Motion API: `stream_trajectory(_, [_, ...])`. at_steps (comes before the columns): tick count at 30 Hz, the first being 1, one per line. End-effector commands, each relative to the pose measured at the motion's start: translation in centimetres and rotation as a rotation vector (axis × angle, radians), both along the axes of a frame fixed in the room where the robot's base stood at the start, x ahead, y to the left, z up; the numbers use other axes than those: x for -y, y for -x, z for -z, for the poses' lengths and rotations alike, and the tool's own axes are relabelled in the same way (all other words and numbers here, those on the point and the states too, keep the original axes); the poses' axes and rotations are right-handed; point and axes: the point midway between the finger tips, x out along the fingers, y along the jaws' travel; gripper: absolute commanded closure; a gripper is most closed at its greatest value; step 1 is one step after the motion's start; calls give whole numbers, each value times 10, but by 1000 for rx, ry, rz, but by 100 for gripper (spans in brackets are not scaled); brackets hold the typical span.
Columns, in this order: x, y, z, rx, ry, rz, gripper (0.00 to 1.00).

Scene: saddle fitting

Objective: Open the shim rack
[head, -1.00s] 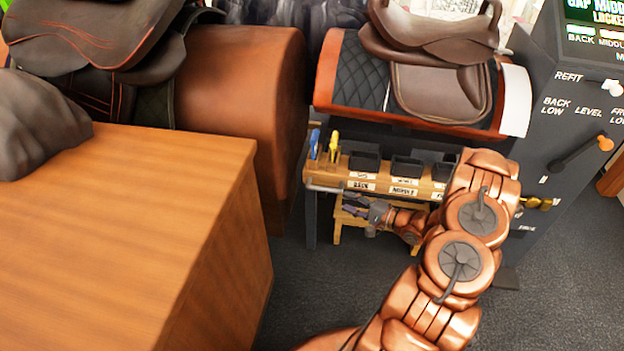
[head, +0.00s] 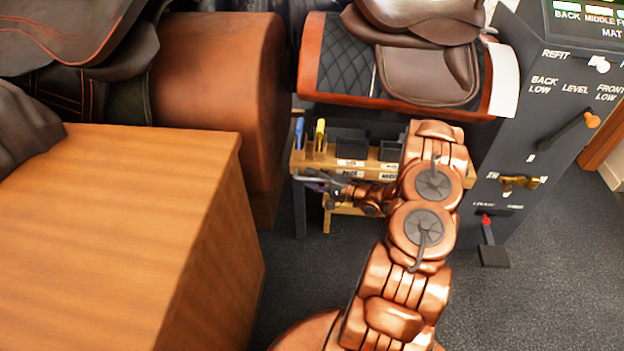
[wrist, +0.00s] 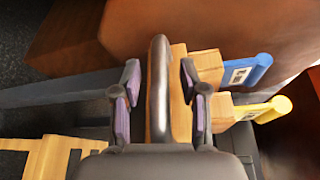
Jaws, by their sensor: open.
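The shim rack (head: 326,166) is a low wooden rack with dark bins and white labels, standing below the saddle stand. A grey bar handle (wrist: 158,85) runs along its front; its left end shows in the head view (head: 299,178). My gripper (head: 320,185) is at the rack's front left, by the handle. In the wrist view my gripper (wrist: 160,75) is open, with a purple-padded finger on each side of the bar. Gaps show between the bar and both fingers. My arm hides the rack's right part in the head view.
A blue tool (head: 299,132) and a yellow tool (head: 320,134) stand at the rack's left end. A wooden bench (head: 120,215) fills the left foreground. A dark console (head: 535,130) with levers stands at the right. Clear floor (head: 520,310) lies in front of it.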

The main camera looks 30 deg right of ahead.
Motion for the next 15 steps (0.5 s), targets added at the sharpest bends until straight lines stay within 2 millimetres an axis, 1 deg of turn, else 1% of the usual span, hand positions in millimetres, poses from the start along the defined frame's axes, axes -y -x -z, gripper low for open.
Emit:
stream_trajectory(9, [0,-2,0,0,0,1,57])
stream_trajectory(11, [0,-2,0,0,0,1,62])
stream_trajectory(15, [0,-2,0,0,0,1,76])
